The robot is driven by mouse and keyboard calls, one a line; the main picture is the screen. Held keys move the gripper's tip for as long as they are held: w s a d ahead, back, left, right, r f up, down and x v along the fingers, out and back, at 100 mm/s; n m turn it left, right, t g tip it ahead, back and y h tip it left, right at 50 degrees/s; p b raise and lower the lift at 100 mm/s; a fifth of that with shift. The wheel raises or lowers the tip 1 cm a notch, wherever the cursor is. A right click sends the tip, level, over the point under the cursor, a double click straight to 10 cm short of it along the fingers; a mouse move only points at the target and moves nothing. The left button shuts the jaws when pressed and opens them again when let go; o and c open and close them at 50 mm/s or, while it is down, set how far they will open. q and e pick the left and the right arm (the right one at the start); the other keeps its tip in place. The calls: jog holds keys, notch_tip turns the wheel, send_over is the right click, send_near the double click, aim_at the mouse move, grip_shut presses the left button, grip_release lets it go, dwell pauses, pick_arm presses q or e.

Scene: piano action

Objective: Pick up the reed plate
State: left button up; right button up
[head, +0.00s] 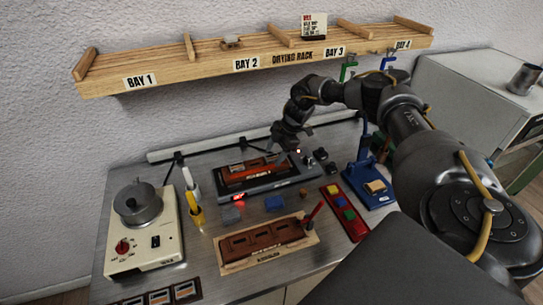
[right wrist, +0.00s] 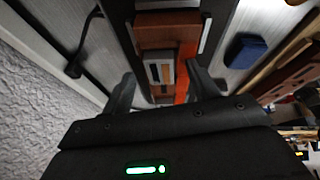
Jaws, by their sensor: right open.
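A small plate with grey and pale slots (right wrist: 160,73), which looks like the reed plate, shows in the right wrist view on a reddish-brown block (right wrist: 168,32). My right gripper (right wrist: 160,86) is open, with one finger on each side of the plate. I cannot tell whether the fingers touch it. In the head view the right gripper (head: 277,146) is over the far right end of the dark fixture (head: 262,186) that carries the brown block (head: 246,174). The plate is too small to make out there. My left gripper is not in view.
A wooden drying rack (head: 200,77) runs along the wall above. A beige machine (head: 150,246) stands at left, a brown slotted block on a tan board (head: 225,262) in front, and a red tray (head: 352,228) and blue stand (head: 377,199) at right.

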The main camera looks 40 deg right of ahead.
jog(key=shift+s+a+f, duration=0.1)
jog(key=shift+s, duration=0.05)
jog(key=shift+c, duration=0.3)
jog(key=c, duration=1.1)
jog(key=shift+o, duration=0.2)
